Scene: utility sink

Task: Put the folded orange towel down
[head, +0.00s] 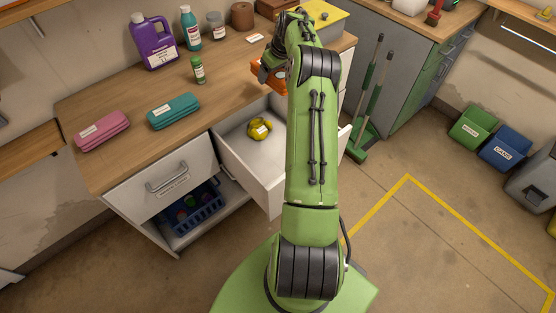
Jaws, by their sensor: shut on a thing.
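The folded orange towel (266,73) is at the front edge of the wooden counter, above the back of the open drawer. My gripper (267,70) is shut on it. My green arm hides most of the towel's right side, so I cannot tell whether it touches the counter. A folded pink towel (101,131) and a folded teal towel (173,110) lie on the counter to the left.
The open white drawer (245,166) holds a yellow bundle (259,129). A purple jug (153,43), a teal bottle (190,28), a small green bottle (198,70) and a jar (216,26) stand on the counter (135,90). Counter between the teal towel and my gripper is mostly clear.

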